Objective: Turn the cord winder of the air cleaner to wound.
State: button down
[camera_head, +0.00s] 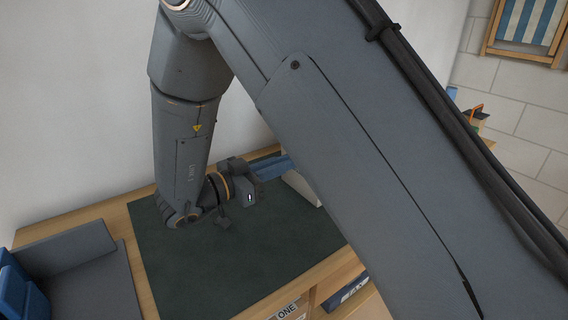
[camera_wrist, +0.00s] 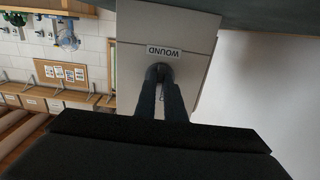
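The air cleaner (camera_wrist: 198,28) is a pale box. It fills the upper middle of the wrist view, which is upside down. A label reading WOUND (camera_wrist: 163,52) is on its face. My gripper (camera_wrist: 160,76) has its two fingers pointing at that face, with the tips just beside the label. A dark rounded shape at the tips may be the cord winder, but the fingers mostly hide it. I cannot tell whether they grip it. In the head view the air cleaner (camera_head: 301,187) shows only as a pale sliver behind my arm, with my gripper (camera_head: 284,166) beside it.
A dark green mat (camera_head: 200,262) covers the wooden bench, mostly clear at the front. A grey tray (camera_head: 88,280) and blue bins (camera_head: 20,295) are at left. A white wall stands close behind. A pinboard (camera_wrist: 66,74) and shelves are farther off.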

jog(key=shift+m, duration=0.3)
jog(key=m+b, duration=1.7)
jog(key=m, duration=1.8)
jog(key=shift+r, duration=0.1)
jog(key=shift+r+m+b, duration=0.1)
jog(key=shift+m+b, duration=0.2)
jog(key=shift+b, duration=0.05)
jog(key=c, duration=1.8)
grip_release()
jog(key=shift+c, duration=0.2)
